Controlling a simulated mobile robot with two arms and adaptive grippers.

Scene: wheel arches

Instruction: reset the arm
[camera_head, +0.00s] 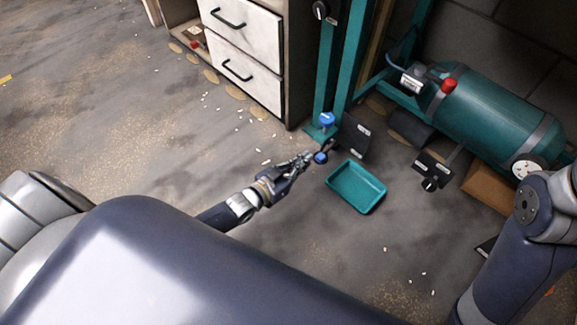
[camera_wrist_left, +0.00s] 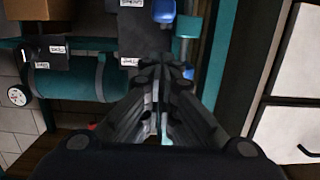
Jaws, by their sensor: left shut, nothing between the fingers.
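My left gripper (camera_head: 305,160) reaches out over the floor in the head view, just left of a teal tray. In the left wrist view its two dark fingers (camera_wrist_left: 158,80) are together, with nothing seen between them. My right arm shows at the right edge of the head view, but its gripper is out of frame.
The teal tray (camera_head: 338,187) lies on the floor. A teal post (camera_head: 329,70) with blue knobs (camera_head: 327,119) and dark plates (camera_head: 354,137) stands behind. A white drawer cabinet (camera_head: 245,60) is at the upper left, a teal tank (camera_head: 495,110) at the right. Floor at left is open.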

